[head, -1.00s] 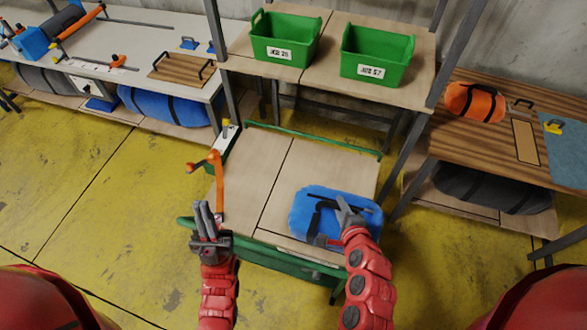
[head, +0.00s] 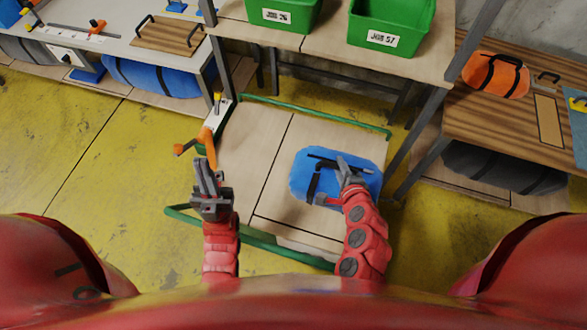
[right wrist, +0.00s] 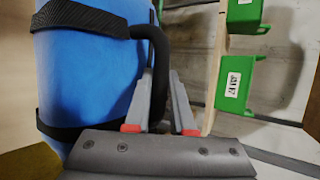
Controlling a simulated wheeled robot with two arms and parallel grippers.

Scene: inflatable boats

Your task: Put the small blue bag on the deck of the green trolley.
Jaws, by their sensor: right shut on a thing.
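The small blue bag (head: 305,177), with black straps, is over the right part of the green trolley's pale wooden deck (head: 250,150). Whether it touches the deck is unclear. My right gripper (head: 345,172) is shut on the bag's black handle. In the right wrist view the handle (right wrist: 157,50) runs between the fingers of my right gripper (right wrist: 160,95), beside the blue bag (right wrist: 85,75). My left gripper (head: 205,178) is at the trolley's left side and holds nothing visible. Its finger gap is too small to judge.
An orange-handled tool (head: 197,143) is at the deck's left edge. A shelf with green crates (head: 390,28) stands behind the trolley. A wooden bench with an orange bag (head: 495,76) is at right. The deck's left half is clear. Yellow floor (head: 75,170) is open at left.

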